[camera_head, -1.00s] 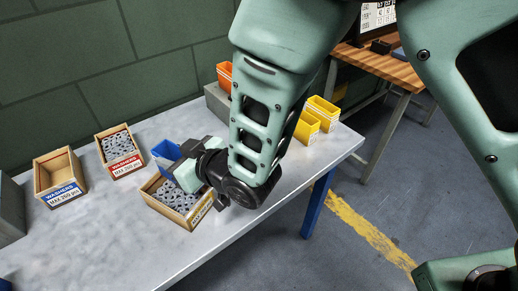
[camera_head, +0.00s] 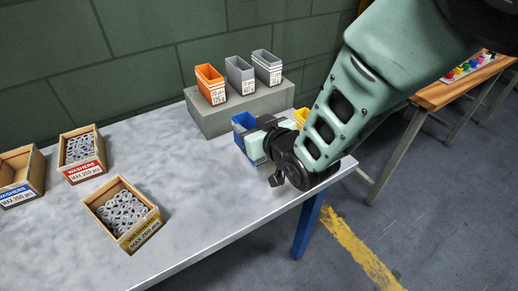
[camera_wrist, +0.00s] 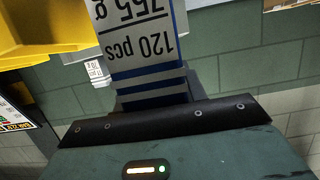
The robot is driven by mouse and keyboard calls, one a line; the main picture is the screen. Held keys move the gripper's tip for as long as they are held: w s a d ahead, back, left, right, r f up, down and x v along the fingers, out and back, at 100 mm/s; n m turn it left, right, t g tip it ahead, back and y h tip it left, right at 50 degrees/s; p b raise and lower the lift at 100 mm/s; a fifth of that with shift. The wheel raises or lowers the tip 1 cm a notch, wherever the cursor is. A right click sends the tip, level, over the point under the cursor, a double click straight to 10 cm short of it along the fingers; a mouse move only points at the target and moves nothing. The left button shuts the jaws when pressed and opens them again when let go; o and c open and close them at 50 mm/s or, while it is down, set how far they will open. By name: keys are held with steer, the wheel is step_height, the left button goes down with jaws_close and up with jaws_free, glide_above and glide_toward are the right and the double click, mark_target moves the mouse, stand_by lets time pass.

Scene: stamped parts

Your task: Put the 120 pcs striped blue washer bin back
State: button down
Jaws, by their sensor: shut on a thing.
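The blue bin (camera_head: 243,122) is in my gripper (camera_head: 258,145), over the right part of the table, in front of the grey block's right end. Its inside cannot be seen. In the wrist view the striped bin's label (camera_wrist: 145,45) reads 120 pcs, 755 g, upside down, with dark blue stripes. My gripper is shut on this bin; the wrist view shows its dark edge (camera_wrist: 160,122) against the label. I cannot tell whether the bin touches the table.
A yellow bin (camera_head: 301,117) stands just right of the blue bin, partly behind my arm. A grey block (camera_head: 225,122) carries an orange bin (camera_head: 210,85) and two grey bins (camera_head: 240,76). Wooden washer boxes (camera_head: 122,213) stand at left. The table between is clear.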

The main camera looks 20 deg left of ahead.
steer(key=shift+f+p, duration=0.3)
steer(key=shift+f, duration=2.7)
steer(key=shift+f, duration=0.1)
steer(key=shift+f, duration=0.15)
steer(key=c, duration=0.8)
jaws_free()
steer(key=shift+r, duration=0.25)
steer(key=shift+s+d, duration=0.1)
steer(key=b+v, duration=0.2)
steer(key=v, duration=0.9)
steer(key=shift+s+d+r, duration=0.15)
steer(key=shift+s+r, duration=0.05)
steer(key=shift+s, duration=0.05)
